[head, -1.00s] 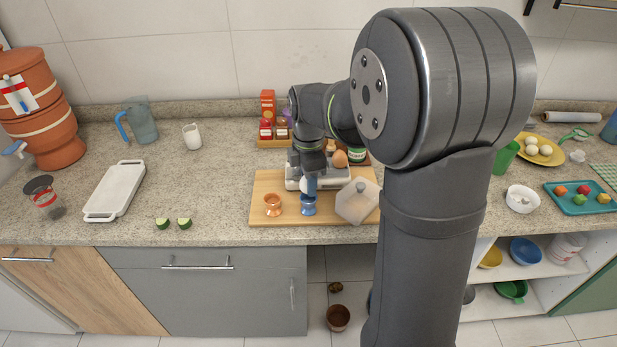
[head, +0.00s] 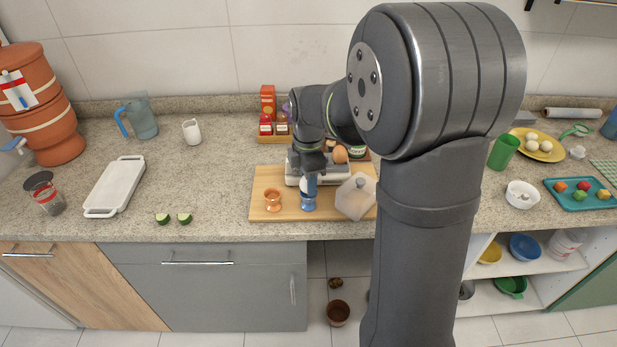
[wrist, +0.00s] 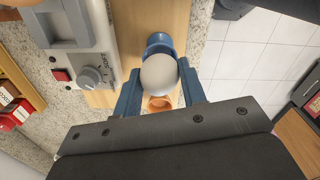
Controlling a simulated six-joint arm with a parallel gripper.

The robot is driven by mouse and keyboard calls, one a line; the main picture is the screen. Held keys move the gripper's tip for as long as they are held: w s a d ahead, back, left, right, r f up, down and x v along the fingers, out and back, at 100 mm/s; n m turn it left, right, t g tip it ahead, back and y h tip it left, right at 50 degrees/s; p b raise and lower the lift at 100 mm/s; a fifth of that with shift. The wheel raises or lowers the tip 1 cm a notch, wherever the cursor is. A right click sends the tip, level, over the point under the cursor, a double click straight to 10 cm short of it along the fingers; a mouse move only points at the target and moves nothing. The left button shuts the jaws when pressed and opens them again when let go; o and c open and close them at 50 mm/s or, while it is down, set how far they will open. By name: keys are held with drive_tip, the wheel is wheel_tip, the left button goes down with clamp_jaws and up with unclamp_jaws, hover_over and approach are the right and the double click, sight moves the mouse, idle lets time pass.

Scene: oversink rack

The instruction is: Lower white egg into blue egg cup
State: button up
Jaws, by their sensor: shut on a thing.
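My gripper (wrist: 160,72) is shut on the white egg (wrist: 159,76), with a blue finger on each side of it. In the wrist view the egg covers part of the blue egg cup (wrist: 160,42). In the head view my gripper (head: 310,183) is directly above the blue egg cup (head: 308,203), which stands upright on the wooden board (head: 290,214). The fingers mostly hide the egg there. I cannot tell whether the egg touches the cup.
An orange egg cup (head: 273,201) stands just left of the blue one. A grey appliance with a knob (wrist: 92,77) is close behind, with a brown egg (head: 340,155) on it. A pale hexagonal lid-like object (head: 355,197) lies to the right.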

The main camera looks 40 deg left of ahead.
drive_tip(key=shift+f, duration=0.75)
idle(0.4)
drive_tip(key=o, duration=1.1)
drive_tip(key=shift+c, duration=0.2)
wheel_tip(320, 180, up, 18)
drive_tip(key=shift+f, duration=0.25)
drive_tip(key=shift+f, duration=0.1)
